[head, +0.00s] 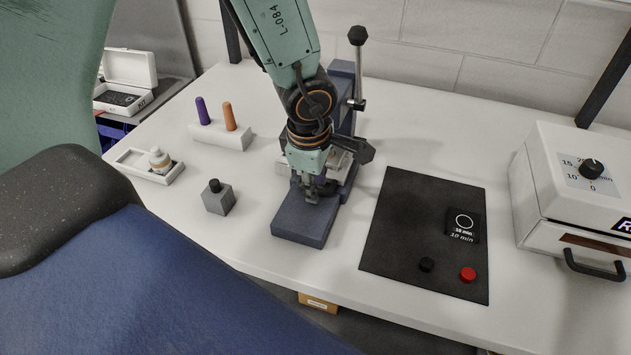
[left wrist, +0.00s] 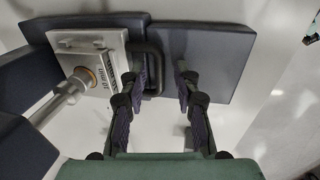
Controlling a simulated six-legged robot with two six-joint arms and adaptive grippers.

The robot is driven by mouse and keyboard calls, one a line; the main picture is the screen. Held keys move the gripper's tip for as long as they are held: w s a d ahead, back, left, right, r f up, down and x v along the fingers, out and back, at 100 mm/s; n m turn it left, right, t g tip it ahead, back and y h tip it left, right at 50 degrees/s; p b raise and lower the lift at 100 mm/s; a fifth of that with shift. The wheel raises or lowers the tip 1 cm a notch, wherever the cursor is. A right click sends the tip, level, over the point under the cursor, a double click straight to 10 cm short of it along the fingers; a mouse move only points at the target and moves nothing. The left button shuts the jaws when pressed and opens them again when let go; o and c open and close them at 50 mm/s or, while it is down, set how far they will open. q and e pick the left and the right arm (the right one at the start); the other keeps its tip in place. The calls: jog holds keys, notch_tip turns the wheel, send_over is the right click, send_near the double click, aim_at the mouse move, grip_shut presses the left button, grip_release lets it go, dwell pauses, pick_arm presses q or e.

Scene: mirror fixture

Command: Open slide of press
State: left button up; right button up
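The press (head: 303,217) stands on the white table, with a dark blue-grey base and column and a lever topped by a black knob (head: 357,36). Its slide is a light metal block (left wrist: 92,62) with a black handle (left wrist: 154,68), seen in the left wrist view; the block lies over the base at the left. My left gripper (head: 312,192) points down over the press base. In the left wrist view its fingers (left wrist: 165,88) are apart, with the left finger beside the handle; I cannot tell whether it touches. My arm hides part of the press. My right gripper is out of view.
A black mat (head: 410,220) with a timer display and two buttons lies to the right. A white oven-like box (head: 560,215) stands at the right edge. A peg holder (head: 222,136), a bottle tray (head: 135,160) and a grey block (head: 218,200) stand to the left.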

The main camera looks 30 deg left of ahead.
pick_arm(q)
jog(key=shift+a, duration=0.15)
jog(key=c, duration=0.3)
grip_shut()
